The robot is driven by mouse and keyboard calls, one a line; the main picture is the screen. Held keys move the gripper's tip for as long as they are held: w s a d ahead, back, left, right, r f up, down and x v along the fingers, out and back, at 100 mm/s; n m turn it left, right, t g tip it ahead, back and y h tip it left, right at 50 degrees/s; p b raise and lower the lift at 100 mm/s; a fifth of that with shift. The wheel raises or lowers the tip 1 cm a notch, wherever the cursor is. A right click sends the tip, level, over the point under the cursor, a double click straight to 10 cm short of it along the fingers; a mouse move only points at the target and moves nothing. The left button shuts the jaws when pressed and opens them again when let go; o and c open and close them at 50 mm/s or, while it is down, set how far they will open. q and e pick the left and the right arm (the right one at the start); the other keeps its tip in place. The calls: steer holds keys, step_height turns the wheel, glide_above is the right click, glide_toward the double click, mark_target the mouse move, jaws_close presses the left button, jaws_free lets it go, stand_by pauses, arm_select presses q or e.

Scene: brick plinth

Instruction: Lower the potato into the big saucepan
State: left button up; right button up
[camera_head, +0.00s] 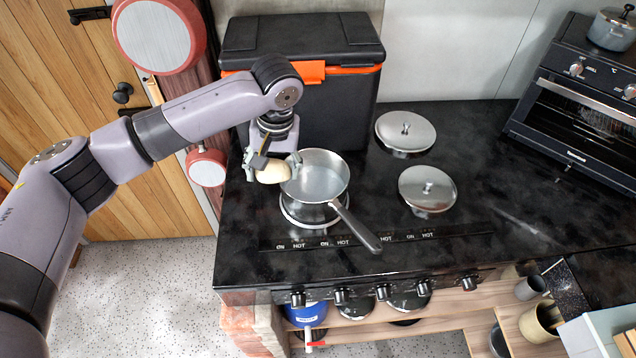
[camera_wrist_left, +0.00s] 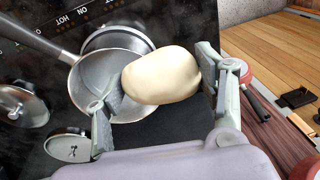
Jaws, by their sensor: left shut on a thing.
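The potato (camera_head: 272,173) is pale and rounded. My left gripper (camera_head: 275,168) is shut on it, with a finger on either side in the left wrist view (camera_wrist_left: 162,82). The big saucepan (camera_head: 321,178) is silver, open and looks empty, with its handle pointing toward the front right. It stands on the stove's round plate. The potato is at the saucepan's left rim in the head view, and overlaps part of the pan's opening in the left wrist view (camera_wrist_left: 90,80). Its exact height above the rim is hard to tell. My right gripper is not in view.
A black box with an orange latch (camera_head: 314,71) stands close behind the saucepan. A black oven (camera_head: 580,110) stands at the far right. Red-backed pans hang at the left. The right-hand worktop is mostly clear.

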arm_select(q)
steer(key=w+d+f+b, duration=0.1)
steer(key=w+d+b, duration=0.3)
steer(key=w+d, duration=0.4)
steer(key=shift+w+d+f+b, duration=0.2)
steer(key=shift+w+f+b, duration=0.2)
steer(key=shift+w, duration=1.35)
steer(key=shift+f+b, duration=2.5)
steer(key=shift+f, duration=2.6)
